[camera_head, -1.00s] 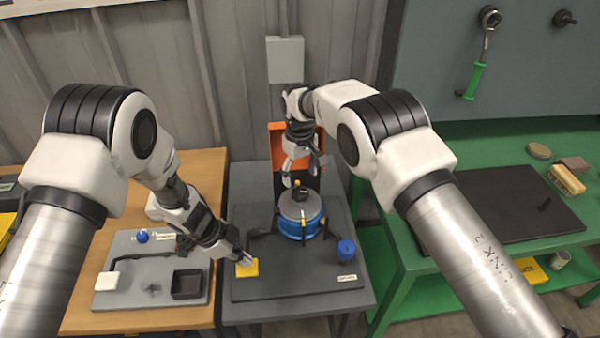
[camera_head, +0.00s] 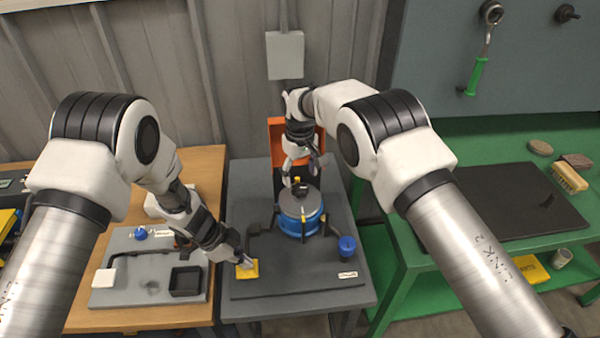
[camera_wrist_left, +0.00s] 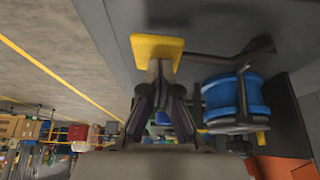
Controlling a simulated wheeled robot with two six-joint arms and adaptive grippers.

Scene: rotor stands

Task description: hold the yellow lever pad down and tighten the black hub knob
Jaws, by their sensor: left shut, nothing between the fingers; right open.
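The yellow lever pad (camera_head: 247,271) lies at the left front of the dark stand plate. My left gripper (camera_head: 247,262) is shut and empty, with its fingertips at the pad; they look to touch it. In the left wrist view the pad (camera_wrist_left: 157,46) shows right at the tips of the left gripper (camera_wrist_left: 159,66). The black hub knob (camera_head: 300,185) is on top of the blue and grey rotor (camera_head: 299,222). My right gripper (camera_head: 300,178) is open, pointing down just above the knob, its fingers around or right over it; I cannot tell if they touch.
A blue knob (camera_head: 347,245) stands on the plate right of the rotor. An orange bin (camera_head: 279,127) is behind the rotor. A tray with a black box (camera_head: 186,282) is on the wooden table at left. A green bench (camera_head: 410,255) stands at right.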

